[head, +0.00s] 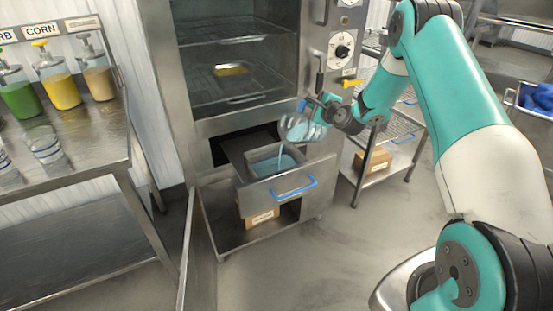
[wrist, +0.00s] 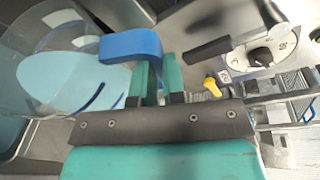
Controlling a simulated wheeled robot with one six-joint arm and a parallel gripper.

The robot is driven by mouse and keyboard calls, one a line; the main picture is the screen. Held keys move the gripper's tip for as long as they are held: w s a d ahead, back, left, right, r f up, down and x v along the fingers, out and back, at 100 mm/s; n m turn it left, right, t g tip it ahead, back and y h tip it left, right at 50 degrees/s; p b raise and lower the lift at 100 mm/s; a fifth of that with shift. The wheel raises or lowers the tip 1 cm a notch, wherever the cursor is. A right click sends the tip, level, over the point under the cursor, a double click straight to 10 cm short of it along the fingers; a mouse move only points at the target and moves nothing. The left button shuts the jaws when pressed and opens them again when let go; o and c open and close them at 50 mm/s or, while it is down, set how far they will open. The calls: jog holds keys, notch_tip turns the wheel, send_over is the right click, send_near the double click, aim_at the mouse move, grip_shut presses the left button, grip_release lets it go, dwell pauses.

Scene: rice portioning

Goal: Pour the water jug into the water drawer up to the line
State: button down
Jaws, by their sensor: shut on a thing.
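My gripper (head: 328,108) is shut on the handle of the clear water jug (head: 302,129). Pale blue water (head: 272,165) lies in the drawer; I cannot make out the fill line. In the wrist view, the jug's blue handle (wrist: 131,46) is between my green fingers (wrist: 159,80), and pale blue water shows inside the clear jug (wrist: 30,85) at the left.
A steel table (head: 75,140) with sauce bottles is at the left. A wire rack cart (head: 400,150) with a cardboard box (head: 373,160) stands at the right.

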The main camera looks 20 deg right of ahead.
dwell(0.3)
jog(key=shift+d+r+p, duration=0.15)
jog(key=shift+r+p, duration=0.05)
jog(key=shift+p, duration=0.1)
jog(key=d+m+p, duration=0.2)
jog(key=p, duration=0.1)
jog(key=shift+w+d+r+g+y, duration=0.1)
jog(key=shift+w+d+g+y, duration=0.1)
jog(key=shift+w+g+y, duration=0.15)
jog(key=shift+w+d+f+m+g+y, duration=0.25)
jog(key=shift+d+f+m+y, duration=0.1)
jog(key=shift+d+f+m, duration=0.4)
jog(key=shift+a+f+b, duration=0.15)
jog(key=shift+f+b, duration=0.1)
jog(key=shift+b, duration=0.05)
jog(key=shift+d+f, duration=0.1)
jog(key=shift+d, duration=0.15)
jog(key=w+d+f+m+g+y+b, duration=0.1)
jog(key=d+f+m+b, duration=0.1)
jog(key=f+b, duration=0.5)
jog(key=w+d+f+m+y+b, duration=0.1)
jog(key=d+f+m+y+b, duration=0.1)
jog(key=f+b, duration=0.5)
jog(key=shift+w+d+f+m+g, duration=0.15)
jog(key=shift+d+f+m+g, duration=0.45)
jog(key=shift+d, duration=0.65)
jog(key=shift+r, duration=0.25)
